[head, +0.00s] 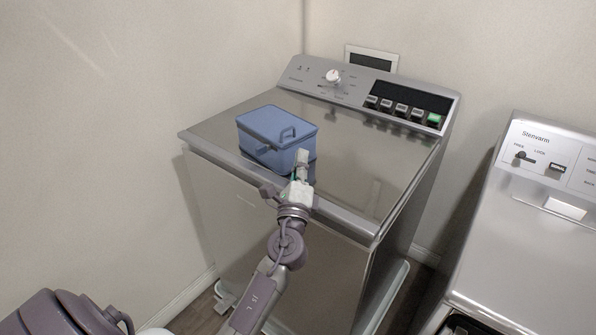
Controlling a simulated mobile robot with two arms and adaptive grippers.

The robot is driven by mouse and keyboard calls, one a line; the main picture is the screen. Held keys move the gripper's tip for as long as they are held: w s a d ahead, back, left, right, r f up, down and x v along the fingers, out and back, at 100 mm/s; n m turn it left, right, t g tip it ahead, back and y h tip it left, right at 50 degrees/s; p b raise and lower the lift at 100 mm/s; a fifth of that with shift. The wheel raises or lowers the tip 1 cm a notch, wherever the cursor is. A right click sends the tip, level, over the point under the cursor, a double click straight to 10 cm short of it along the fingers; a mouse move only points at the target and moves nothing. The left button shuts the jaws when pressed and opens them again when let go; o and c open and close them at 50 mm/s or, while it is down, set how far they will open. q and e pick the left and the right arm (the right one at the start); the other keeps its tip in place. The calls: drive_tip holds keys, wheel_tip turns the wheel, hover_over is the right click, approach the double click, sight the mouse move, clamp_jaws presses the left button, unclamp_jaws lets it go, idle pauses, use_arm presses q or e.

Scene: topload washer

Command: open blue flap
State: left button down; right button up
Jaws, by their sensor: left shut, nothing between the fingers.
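A blue box (265,150) sits on the left front part of the washer top. My left gripper (302,158) is shut and empty at the box's front right corner. Its fingertips cover part of that corner, and I cannot tell whether they touch it. My right gripper is not in view.
The box stands on a metal topload washer (370,160) with a knob and a row of buttons at the back. A second appliance (540,225) stands at the right, across a narrow gap. A wall closes off the left side. The washer top right of the box is clear.

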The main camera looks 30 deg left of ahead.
sight(294, 128)
use_arm(q)
drive_tip(key=w+a+r+p, duration=0.2)
drive_tip(key=a, duration=0.1)
drive_tip(key=shift+r, duration=0.2)
drive_tip(key=shift+a+r, duration=0.15)
drive_tip(key=shift+a, duration=0.25)
